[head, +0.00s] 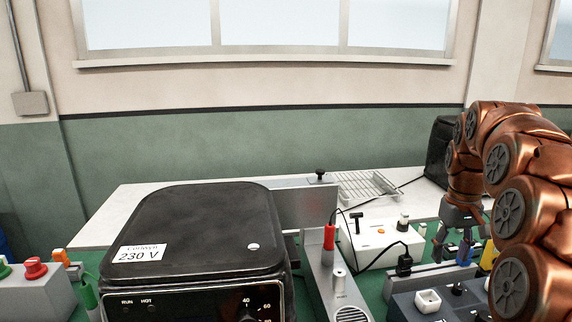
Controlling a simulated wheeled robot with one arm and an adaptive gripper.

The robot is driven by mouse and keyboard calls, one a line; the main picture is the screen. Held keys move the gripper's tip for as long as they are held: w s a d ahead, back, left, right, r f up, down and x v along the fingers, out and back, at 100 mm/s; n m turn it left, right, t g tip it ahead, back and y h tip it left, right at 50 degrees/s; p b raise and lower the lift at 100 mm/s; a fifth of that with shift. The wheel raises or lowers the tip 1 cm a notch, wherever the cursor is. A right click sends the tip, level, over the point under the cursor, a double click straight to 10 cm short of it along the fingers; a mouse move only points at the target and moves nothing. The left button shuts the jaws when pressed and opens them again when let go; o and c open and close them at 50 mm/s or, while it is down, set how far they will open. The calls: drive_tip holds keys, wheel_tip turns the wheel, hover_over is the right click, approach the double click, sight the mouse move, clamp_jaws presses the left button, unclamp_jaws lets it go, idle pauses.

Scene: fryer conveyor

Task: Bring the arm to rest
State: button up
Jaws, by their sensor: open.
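My gripper (457,246) hangs at the end of my copper-coloured arm on the right side of the head view. It points down, with its fingers apart and nothing seen between them. It is above the right part of the bench, near a blue piece and a yellow piece (488,256). I cannot tell whether it touches them. My arm bends over in an arch from the right edge of the picture.
A black fryer (190,235) with a "230 V" label stands at centre left. A white box (381,243) with a cable, a grey conveyor-like unit (335,285) and a dark control box (440,300) stand near my gripper. The white surface behind is mostly clear.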

drive_tip(key=s+a+f+p, duration=0.1)
drive_tip(key=s+a+f, duration=0.1)
drive_tip(key=s+a, duration=0.4)
drive_tip(key=s+a+f+g+p, duration=0.1)
drive_tip(key=s+a, duration=0.5)
drive_tip(key=s, duration=0.9)
drive_tip(key=s+a+f+p, duration=0.2)
drive_tip(key=s+a, duration=0.4)
drive_tip(key=s, duration=0.5)
drive_tip(key=shift+s+a+f+g, duration=0.3)
drive_tip(key=shift+a+f, duration=0.1)
drive_tip(key=shift+f, duration=0.35)
drive_tip(key=shift+c, duration=0.2)
